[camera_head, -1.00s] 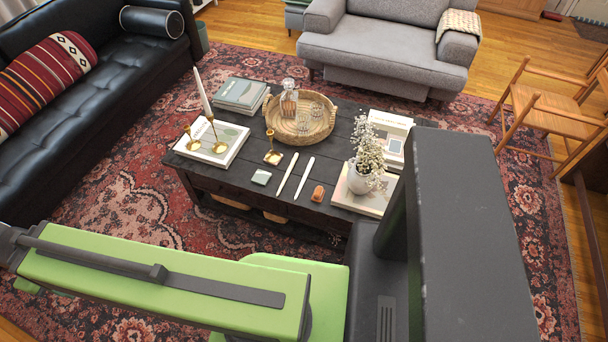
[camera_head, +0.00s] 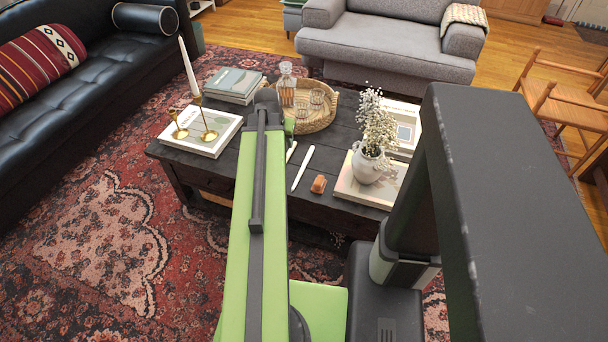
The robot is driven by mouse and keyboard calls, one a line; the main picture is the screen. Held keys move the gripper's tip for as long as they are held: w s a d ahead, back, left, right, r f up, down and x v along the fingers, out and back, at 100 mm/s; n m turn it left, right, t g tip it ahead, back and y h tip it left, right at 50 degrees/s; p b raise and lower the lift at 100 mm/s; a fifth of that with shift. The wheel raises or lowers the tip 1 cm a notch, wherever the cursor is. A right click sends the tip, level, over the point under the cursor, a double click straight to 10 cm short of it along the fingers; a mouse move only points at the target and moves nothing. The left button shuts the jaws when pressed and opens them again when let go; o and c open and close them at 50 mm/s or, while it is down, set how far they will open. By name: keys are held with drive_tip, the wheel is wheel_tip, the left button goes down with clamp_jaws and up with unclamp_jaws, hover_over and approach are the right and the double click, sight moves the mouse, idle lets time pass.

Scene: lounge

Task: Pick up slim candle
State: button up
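A slim white candle (camera_head: 303,168) lies on the dark coffee table, in the open to the right of my arm. A second slim white candle (camera_head: 291,152) lies to its left, mostly hidden behind my arm. A third slim white candle (camera_head: 188,67) stands upright in a brass holder at the table's left. My green arm reaches forward over the table's front edge. Its far end is by the wicker tray. My gripper is hidden behind the arm, so its fingers do not show.
The coffee table (camera_head: 327,153) also carries a wicker tray (camera_head: 322,122) with a decanter, brass candle holders (camera_head: 208,125) on a book, a vase of white flowers (camera_head: 371,163) and a small orange-brown object (camera_head: 319,184). A black sofa (camera_head: 75,115) stands left, a grey armchair (camera_head: 388,40) behind.

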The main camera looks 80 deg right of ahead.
drive_tip(key=m, duration=0.1)
approach(305, 163)
drive_tip(key=b+x, duration=0.1)
drive_tip(key=b, duration=0.4)
drive_tip(key=b+x, duration=0.2)
drive_tip(key=b, duration=0.4)
drive_tip(key=shift+w, duration=0.25)
drive_tip(key=shift+d+f+b, duration=0.2)
drive_tip(key=shift+b, duration=0.25)
drive_tip(key=shift+r, duration=0.1)
drive_tip(key=b+x, duration=0.5)
drive_tip(key=shift+s+a+f, duration=0.15)
drive_tip(key=shift+f, duration=0.15)
drive_tip(key=shift+r, duration=0.2)
drive_tip(key=shift+f, duration=0.1)
drive_tip(key=shift+c, duration=0.4)
clamp_jaws()
